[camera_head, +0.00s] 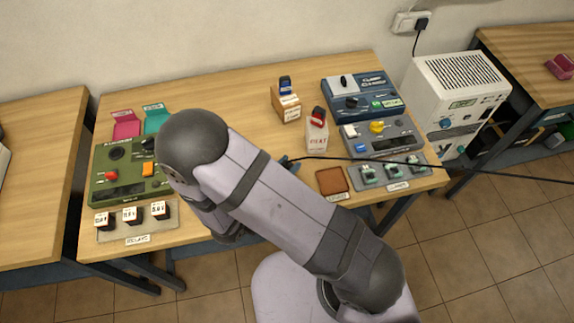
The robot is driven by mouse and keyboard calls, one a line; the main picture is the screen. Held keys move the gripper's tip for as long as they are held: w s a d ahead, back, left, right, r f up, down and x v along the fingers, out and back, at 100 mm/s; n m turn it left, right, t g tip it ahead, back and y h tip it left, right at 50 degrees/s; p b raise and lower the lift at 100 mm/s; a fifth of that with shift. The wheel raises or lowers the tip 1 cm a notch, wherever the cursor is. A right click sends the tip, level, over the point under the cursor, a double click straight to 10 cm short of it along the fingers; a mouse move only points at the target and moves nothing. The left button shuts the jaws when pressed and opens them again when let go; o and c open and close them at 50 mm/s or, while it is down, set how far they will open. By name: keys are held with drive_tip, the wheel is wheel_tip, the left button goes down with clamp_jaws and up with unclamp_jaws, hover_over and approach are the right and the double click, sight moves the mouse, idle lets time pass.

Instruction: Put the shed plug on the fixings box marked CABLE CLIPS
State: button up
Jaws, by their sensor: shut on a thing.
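My arm crosses the middle of the picture, and my gripper's fingertips are hidden behind it. A small dark blue-teal piece (287,162) shows at the arm's edge, at the end of a black cable (450,167). I cannot tell whether it is the shed plug or part of my gripper. A small tan box (287,108) with a white label stands upright at the back, with a blue item on top. A pale box (316,138) with red lettering stands nearer, with a dark red item on top. I cannot read which one says CABLE CLIPS.
A green device (120,190) and a relay tray (110,237) fill the bench's left side. A blue device (375,83), a grey device (355,132) and a brown pad (331,181) are on the right. Bare wood (235,90) lies at the back middle.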

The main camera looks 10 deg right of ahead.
drive_tip(key=o, duration=1.1)
drive_tip(key=shift+f, duration=0.1)
drive_tip(key=shift+c, duration=0.2)
drive_tip(key=shift+r, duration=0.2)
drive_tip(key=b+v, duration=0.2)
drive_tip(key=v, duration=1)
